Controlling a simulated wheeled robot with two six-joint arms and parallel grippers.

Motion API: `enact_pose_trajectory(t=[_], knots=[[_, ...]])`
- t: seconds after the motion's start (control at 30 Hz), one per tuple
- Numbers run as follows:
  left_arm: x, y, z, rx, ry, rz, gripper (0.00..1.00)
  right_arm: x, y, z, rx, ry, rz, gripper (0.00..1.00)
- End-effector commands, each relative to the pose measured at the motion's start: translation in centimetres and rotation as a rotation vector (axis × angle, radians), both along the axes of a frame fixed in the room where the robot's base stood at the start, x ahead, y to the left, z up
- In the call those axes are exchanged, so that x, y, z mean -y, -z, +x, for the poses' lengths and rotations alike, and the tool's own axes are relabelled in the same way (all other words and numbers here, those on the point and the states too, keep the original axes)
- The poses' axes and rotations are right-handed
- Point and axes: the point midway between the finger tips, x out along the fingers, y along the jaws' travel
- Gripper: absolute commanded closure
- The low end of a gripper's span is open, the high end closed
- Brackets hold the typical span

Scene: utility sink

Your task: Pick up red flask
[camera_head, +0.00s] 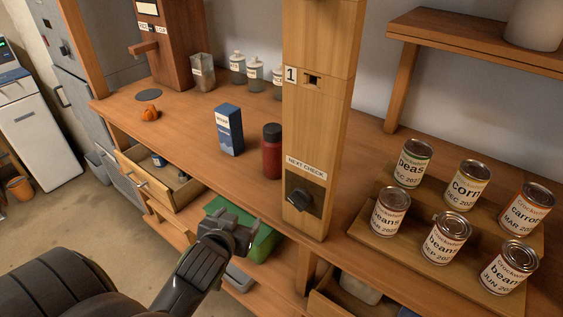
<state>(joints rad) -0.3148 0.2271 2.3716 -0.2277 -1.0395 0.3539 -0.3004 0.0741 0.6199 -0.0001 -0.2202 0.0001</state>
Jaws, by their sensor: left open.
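The red flask (272,155) has a black lid and stands upright on the wooden counter, just left of the wooden post. My left gripper (246,225) is open and empty. It is in front of the counter edge, below and to the left of the flask in the picture, and apart from it. My right gripper does not show in the head view.
A blue and white box (229,130) stands left of the flask. The wooden post (318,120) with a black knob rises at its right. Several cans (412,165) stand on a stepped rack. An open drawer (160,180) and a green bin (262,243) are below the counter.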

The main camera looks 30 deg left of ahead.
Motion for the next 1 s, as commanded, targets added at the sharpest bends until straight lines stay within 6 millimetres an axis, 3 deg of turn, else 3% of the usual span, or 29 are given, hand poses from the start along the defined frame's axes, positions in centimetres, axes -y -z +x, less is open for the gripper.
enact_pose_trajectory(t=[0.03,0.1,0.2,0.3,0.47,1.0], knots=[[0.0,-2.6,1.7,0.103,0.009,0.011,0.29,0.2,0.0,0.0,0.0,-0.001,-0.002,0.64],[0.1,-5.5,3.1,0.222,0.019,0.018,0.29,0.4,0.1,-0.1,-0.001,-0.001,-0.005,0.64],[0.5,-9.2,4.4,0.361,0.039,0.019,0.29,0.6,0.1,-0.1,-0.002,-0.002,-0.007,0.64],[0.8,-11.5,5.0,0.45,0.056,0.021,0.29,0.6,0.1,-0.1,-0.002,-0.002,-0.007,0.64],[0.7,-12.6,6.4,0.485,0.064,0.021,0.29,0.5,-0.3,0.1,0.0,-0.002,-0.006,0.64],[-1.8,-12.5,15.5,0.48,0.062,0.02,0.29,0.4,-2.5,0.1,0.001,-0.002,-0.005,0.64]])
